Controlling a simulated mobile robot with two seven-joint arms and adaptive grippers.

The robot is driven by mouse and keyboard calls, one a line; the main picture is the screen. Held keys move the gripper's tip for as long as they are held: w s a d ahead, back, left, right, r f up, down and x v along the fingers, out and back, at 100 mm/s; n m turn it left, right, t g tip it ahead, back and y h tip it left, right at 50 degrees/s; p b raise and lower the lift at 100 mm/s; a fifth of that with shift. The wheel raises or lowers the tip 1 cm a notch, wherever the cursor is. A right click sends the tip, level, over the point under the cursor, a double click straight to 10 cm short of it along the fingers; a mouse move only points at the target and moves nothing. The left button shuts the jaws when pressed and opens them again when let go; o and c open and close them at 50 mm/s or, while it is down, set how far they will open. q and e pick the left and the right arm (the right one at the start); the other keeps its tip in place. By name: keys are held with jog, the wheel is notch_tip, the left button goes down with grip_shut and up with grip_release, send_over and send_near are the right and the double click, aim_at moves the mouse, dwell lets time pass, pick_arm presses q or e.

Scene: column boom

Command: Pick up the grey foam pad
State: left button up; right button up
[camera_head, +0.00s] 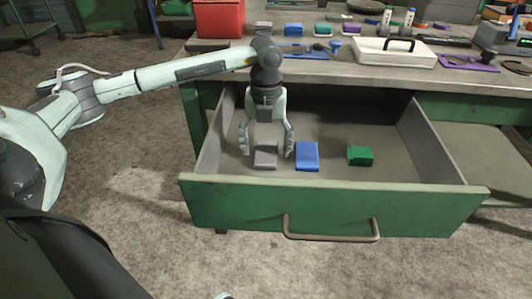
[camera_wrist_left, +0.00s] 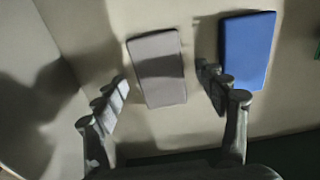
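The grey foam pad (camera_head: 265,156) lies in the open green drawer (camera_head: 330,210), left of a blue pad. My left gripper (camera_head: 267,154) points down into the drawer, open, with one finger on each side of the grey pad. In the left wrist view the grey pad (camera_wrist_left: 158,68) lies flat on the drawer floor, slightly turned, between and beyond the two open fingertips (camera_wrist_left: 163,82). A gap shows on the left side; the right finger is close to the blue pad (camera_wrist_left: 247,48). Whether the fingertips touch anything is unclear. My right gripper is not in view.
A green block (camera_head: 360,155) lies to the right in the drawer, which also has the blue pad beside the grey one. The drawer walls surround them. Above, the worktop (camera_head: 330,68) holds a white case (camera_head: 393,53), a red box (camera_head: 219,18) and several small items.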

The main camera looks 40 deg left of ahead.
pick_arm(q)
jog(key=c, duration=0.9)
jog(key=shift+r, duration=0.1)
